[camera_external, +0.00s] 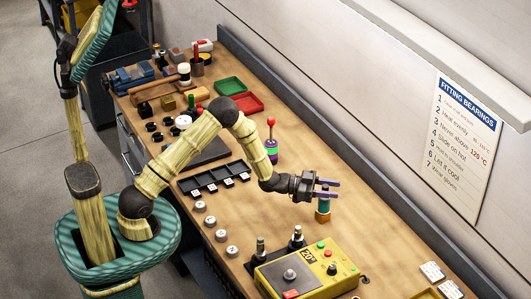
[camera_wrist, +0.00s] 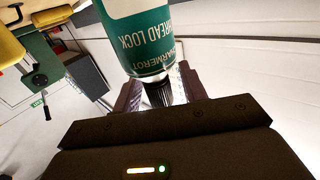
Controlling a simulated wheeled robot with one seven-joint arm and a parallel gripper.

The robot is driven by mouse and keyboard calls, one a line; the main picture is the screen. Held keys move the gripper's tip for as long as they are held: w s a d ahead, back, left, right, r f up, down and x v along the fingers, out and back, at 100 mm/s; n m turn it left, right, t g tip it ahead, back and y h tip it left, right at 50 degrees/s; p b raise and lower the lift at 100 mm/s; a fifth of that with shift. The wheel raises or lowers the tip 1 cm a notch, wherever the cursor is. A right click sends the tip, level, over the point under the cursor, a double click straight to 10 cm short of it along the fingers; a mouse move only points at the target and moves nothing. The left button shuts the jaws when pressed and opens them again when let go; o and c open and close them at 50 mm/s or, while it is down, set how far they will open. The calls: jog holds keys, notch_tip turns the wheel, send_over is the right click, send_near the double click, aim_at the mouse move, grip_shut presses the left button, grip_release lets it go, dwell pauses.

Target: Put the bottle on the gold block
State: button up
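In the wrist view the bottle (camera_wrist: 148,35) is large, with a white and green label reading THREAD LOCK upside down and a black ribbed cap. Whether the fingers press on the bottle is unclear. A tan-gold patch shows under the bottle; I cannot tell what it is.
A yellow control box (camera_external: 310,272) with knobs stands at the front of the wooden bench. The wall runs along the right.

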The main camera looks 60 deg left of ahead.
jog(key=shift+r, duration=0.2)
jog(key=b+v, duration=0.3)
jog(key=v, duration=0.9)
jog(key=shift+f, duration=0.1)
jog(key=s+a+n+g+y, duration=0.3)
jog(key=s+n+g+y, duration=0.1)
jog(key=s, duration=0.8)
jog(key=s+a+n+g+y, duration=0.4)
jog(key=s+g+y, duration=0.3)
jog(key=s, duration=0.5)
jog(key=shift+y, duration=0.4)
